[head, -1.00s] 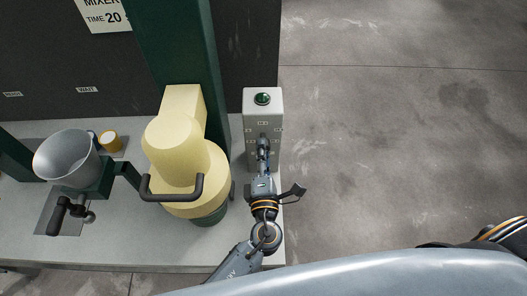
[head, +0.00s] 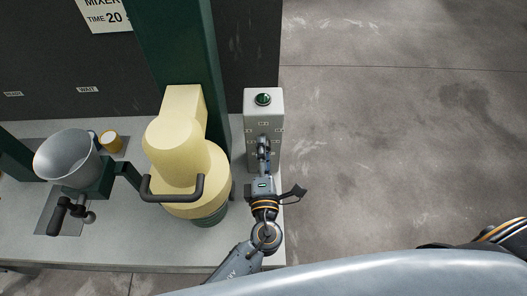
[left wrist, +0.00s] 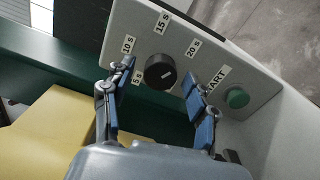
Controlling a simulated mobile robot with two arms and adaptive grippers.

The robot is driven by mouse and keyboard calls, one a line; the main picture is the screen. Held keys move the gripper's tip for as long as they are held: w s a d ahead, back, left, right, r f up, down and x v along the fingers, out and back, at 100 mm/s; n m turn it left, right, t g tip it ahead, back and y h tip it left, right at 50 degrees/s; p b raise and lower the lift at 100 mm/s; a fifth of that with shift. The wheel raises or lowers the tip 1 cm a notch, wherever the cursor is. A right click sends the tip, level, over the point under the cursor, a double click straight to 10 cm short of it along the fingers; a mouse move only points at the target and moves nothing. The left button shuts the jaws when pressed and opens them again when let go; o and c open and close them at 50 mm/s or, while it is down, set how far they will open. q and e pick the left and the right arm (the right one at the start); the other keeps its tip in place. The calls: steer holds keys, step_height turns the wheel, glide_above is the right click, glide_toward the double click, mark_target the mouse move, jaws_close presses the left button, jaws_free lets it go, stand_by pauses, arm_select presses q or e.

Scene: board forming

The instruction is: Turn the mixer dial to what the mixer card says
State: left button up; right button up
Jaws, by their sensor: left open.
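The mixer dial is a black round knob (left wrist: 160,72) on the face of a grey control box (head: 262,103). Labels for 5 s, 10 s, 15 s and 20 s stand around it in the left wrist view. A light mark shows on the knob; I cannot tell surely which label it points to. The mixer card (head: 103,16) at the top left reads "TIME 20"; its edges are cut off. My left gripper (left wrist: 158,74) is open, one finger on each side of the knob; contact is unclear. In the head view, the left gripper (head: 263,148) hides the dial. My right gripper is out of view.
A green START button (left wrist: 237,98) sits beside the dial labels. The yellow mixer (head: 180,150) stands close left of my arm, with a dark handle (head: 172,194). A metal bowl (head: 66,157) and small yellow cup (head: 111,142) are further left. Open floor lies right.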

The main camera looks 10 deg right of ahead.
arm_select(q)
steer(key=s+a, duration=0.2)
steer(key=s, duration=0.9)
steer(key=shift+s+a, duration=0.2)
steer(key=shift+s, duration=0.15)
